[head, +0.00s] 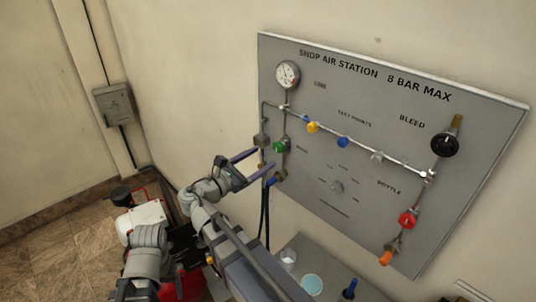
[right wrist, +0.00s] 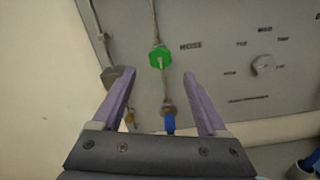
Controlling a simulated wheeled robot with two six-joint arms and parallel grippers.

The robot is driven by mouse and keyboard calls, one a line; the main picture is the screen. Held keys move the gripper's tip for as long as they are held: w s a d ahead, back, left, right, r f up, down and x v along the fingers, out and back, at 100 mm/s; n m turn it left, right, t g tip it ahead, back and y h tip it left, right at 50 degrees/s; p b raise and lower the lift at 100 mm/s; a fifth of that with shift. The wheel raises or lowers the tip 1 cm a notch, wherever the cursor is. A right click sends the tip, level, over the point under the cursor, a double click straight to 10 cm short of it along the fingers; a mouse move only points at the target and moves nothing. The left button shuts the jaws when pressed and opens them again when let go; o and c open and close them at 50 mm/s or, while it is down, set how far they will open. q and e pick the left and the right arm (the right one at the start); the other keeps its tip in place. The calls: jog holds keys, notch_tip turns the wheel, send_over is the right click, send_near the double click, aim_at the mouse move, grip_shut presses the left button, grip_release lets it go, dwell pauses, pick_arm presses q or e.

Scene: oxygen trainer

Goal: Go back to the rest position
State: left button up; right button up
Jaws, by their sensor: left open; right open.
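My right gripper (head: 263,161) is open, its purple fingers pointing at the lower left of the grey air station panel (head: 350,75). In the right wrist view the open right gripper (right wrist: 160,74) has nothing held between its fingers. A green knob (right wrist: 160,57) appears just past the fingertips there, and a blue fitting (right wrist: 168,123) appears between the fingers. The green knob (head: 279,146) also shows in the head view, beside the fingertips. I cannot tell whether a finger touches the panel parts. Grey links of my left arm show at lower left; its gripper is not visible.
The panel carries a gauge (head: 287,75), a black knob (head: 445,145) and a red knob (head: 408,220). A shelf (head: 318,262) with small cups stands below it. A white and red machine (head: 143,220) stands on the floor at left. A wall box (head: 115,104) hangs behind.

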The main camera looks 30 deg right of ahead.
jog(key=shift+s+a, duration=0.25)
jog(key=shift+a, duration=0.35)
jog(key=s+a+f+m+g+y, duration=0.1)
jog(key=s+a+f+m+y, duration=0.2)
jog(key=f, duration=0.4)
jog(key=s+a+f+m+g+y, duration=0.1)
jog(key=s+a+f+m+y, duration=0.2)
jog(key=f, duration=0.4)
jog(key=s+a+f+m+g+y, duration=0.1)
jog(key=s+a+f+m+y, duration=0.2)
jog(key=a, duration=0.4)
jog(key=s+a+f+m+g+y, duration=0.2)
jog(key=s+a+f+m+y, duration=0.2)
jog(key=a+y, duration=0.3)
jog(key=shift+s+a+f+m, duration=0.25)
jog(key=shift+a+f+m, duration=0.15)
jog(key=shift+a+m, duration=0.45)
